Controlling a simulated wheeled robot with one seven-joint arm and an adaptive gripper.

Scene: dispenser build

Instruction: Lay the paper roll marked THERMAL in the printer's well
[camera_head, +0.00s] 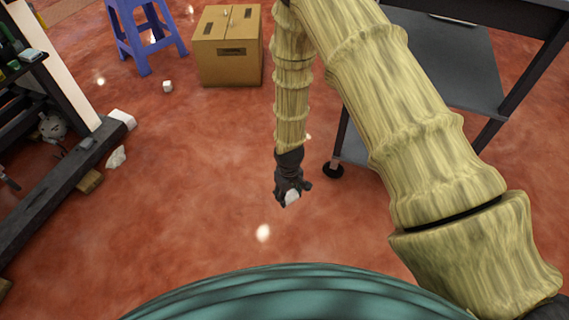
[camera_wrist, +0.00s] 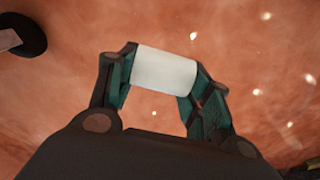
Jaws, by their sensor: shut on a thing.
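My gripper (camera_head: 291,190) is shut on a white paper roll (camera_head: 292,198), held over open floor in the head view. In the wrist view the white roll (camera_wrist: 164,69) lies crosswise between the two fingertips of my gripper (camera_wrist: 160,75), one finger at each end. No marking can be read on the roll, so I cannot tell whether it is the THERMAL one. I see no printer or well in either view.
A black wheeled cart (camera_head: 440,60) stands right of my gripper. A cardboard box (camera_head: 229,50) and a blue stool (camera_head: 143,35) are at the back. A dark rack (camera_head: 50,180) stands at left.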

